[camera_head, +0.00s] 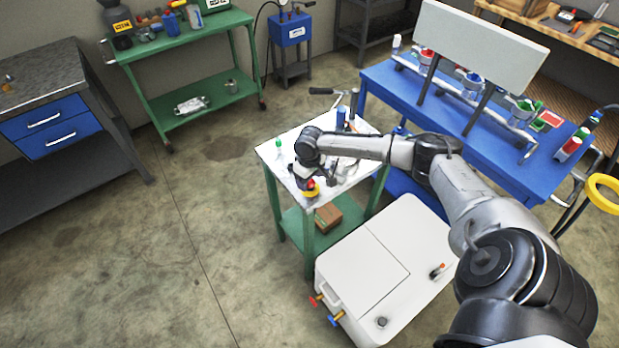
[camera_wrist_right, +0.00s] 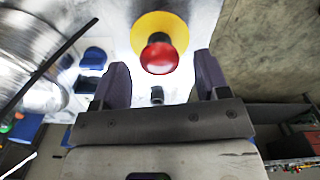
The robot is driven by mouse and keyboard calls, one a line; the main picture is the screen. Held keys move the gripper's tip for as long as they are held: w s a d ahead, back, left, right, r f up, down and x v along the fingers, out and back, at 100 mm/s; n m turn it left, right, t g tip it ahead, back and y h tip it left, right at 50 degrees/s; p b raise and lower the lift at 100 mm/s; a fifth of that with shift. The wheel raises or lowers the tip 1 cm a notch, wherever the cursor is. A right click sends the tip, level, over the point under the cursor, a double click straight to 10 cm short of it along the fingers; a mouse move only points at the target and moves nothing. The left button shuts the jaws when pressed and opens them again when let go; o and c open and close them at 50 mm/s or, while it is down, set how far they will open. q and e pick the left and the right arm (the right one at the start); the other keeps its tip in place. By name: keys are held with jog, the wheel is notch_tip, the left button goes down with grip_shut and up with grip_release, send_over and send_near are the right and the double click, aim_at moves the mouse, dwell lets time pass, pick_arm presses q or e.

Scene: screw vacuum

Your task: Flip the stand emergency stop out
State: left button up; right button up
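The emergency stop (camera_head: 311,190) has a red knob and a yellow collar. It sits at the front edge of the small green stand's white top (camera_head: 270,152). In the right wrist view the red knob (camera_wrist_right: 160,59) and yellow collar (camera_wrist_right: 150,24) appear ahead, centred between the fingertips. My right gripper (camera_wrist_right: 161,64) is open with nothing gripped. In the head view it (camera_head: 303,176) is over the stand close to the emergency stop, partly hidden by my wrist. Whether a finger touches the knob is unclear. My left gripper is not in view.
The stand top also holds a small green-capped bottle (camera_head: 279,144) and metal parts. A box (camera_head: 328,216) lies on its lower shelf. A white cabinet (camera_head: 362,262) stands close in front, and a blue workbench (camera_head: 385,82) behind right. The floor to the left is clear.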

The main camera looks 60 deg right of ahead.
notch_tip(320, 180, up, 14)
jog(key=p, duration=0.2)
jog(key=shift+f, duration=0.15)
dwell(0.4)
dwell(0.6)
